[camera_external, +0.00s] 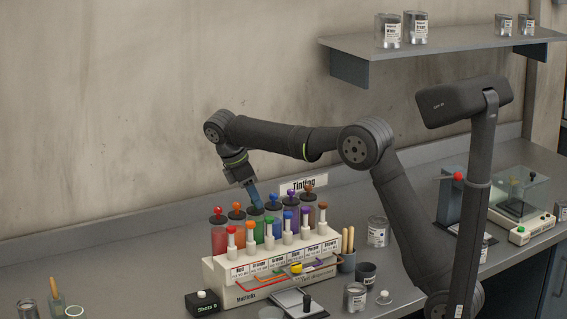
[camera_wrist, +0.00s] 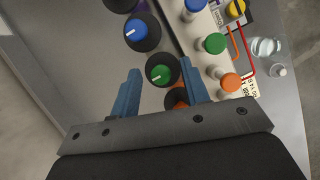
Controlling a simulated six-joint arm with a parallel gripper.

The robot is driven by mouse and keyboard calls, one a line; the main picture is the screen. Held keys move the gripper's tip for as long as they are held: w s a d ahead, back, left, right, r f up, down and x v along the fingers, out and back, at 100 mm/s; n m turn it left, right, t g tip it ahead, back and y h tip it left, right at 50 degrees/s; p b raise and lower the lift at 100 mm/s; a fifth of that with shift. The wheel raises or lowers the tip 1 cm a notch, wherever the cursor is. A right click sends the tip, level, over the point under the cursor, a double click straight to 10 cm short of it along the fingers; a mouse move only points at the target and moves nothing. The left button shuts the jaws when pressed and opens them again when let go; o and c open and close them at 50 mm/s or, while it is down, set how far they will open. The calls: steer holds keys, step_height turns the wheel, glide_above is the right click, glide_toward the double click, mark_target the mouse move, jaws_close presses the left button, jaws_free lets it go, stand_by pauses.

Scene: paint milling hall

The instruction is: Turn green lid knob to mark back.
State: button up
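The tinting rack (camera_external: 215,275) holds a back row of coloured canisters with dark round lids and coloured knobs. The green lid knob (camera_wrist: 161,73) bears a short white pointer line, pointing toward the left of the wrist view. My gripper (camera_external: 257,204) reaches down over the green canister (camera_external: 258,229). In the wrist view, my gripper (camera_wrist: 160,66) is open, its two blue fingers apart with the green knob between them and a gap on both sides. In the external view the fingers hide the green knob. I cannot make out the back mark.
The blue lid knob (camera_wrist: 136,30) and the partly hidden orange knob (camera_wrist: 178,98) flank the green one closely. A row of coloured plungers, including a green one (camera_wrist: 214,43), stands in front. The wall rises behind; a Tinting sign (camera_external: 303,184) stands close behind the rack.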

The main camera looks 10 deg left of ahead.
steer(key=v, duration=0.7)
steer(key=shift+r, duration=0.25)
steer(key=shift+f, duration=0.1)
steer(key=shift+x, duration=3.65)
